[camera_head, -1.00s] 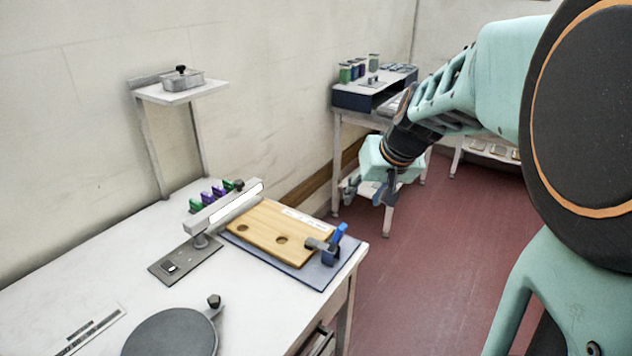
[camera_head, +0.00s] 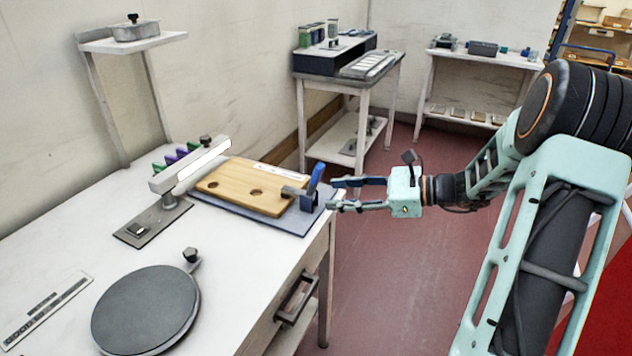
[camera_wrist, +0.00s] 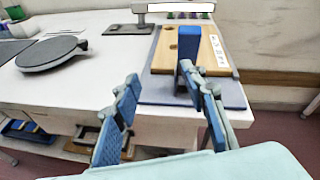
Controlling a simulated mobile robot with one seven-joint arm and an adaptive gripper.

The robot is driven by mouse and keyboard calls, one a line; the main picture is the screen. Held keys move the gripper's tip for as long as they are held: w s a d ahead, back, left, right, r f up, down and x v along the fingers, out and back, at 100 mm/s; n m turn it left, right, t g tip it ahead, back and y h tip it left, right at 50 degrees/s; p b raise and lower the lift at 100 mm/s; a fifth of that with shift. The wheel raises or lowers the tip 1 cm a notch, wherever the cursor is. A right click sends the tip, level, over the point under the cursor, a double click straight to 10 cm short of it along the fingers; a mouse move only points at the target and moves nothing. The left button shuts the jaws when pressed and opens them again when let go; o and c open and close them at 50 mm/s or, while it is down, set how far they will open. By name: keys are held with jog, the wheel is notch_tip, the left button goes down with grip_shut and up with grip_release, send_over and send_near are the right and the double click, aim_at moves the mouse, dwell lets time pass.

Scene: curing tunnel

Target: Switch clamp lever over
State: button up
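The clamp lever (camera_head: 315,178) is blue and stands tilted up from its clamp (camera_head: 308,198) at the right end of a blue-grey base plate (camera_head: 290,222). The clamp's grey arm reaches over a wooden board (camera_head: 240,187) with round holes. My gripper (camera_head: 332,193) is open, its two fingers pointing left at the clamp from just beyond the table's edge. In the wrist view, the lever (camera_wrist: 189,42) appears as an upright blue block, ahead of and between the spread fingers (camera_wrist: 158,78), nearer the right one. I see no clear contact.
A lamp-like bar on a stand (camera_head: 190,165) is behind the board's left end. A dark round turntable (camera_head: 145,308) lies at the front of the white table (camera_head: 225,250). A drawer handle (camera_head: 296,297) juts from its side. The red floor right of the table is open.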

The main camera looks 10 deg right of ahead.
aim_at(323, 170)
jog(key=d+r+m+t+y+b, duration=0.1)
jog(key=d+r+m+t, duration=0.2)
jog(key=d+m, duration=0.1)
jog(key=x, duration=1)
jog(key=shift+w+b, duration=0.4)
jog(key=shift+w, duration=0.15)
jog(key=shift+c, duration=0.4)
grip_shut()
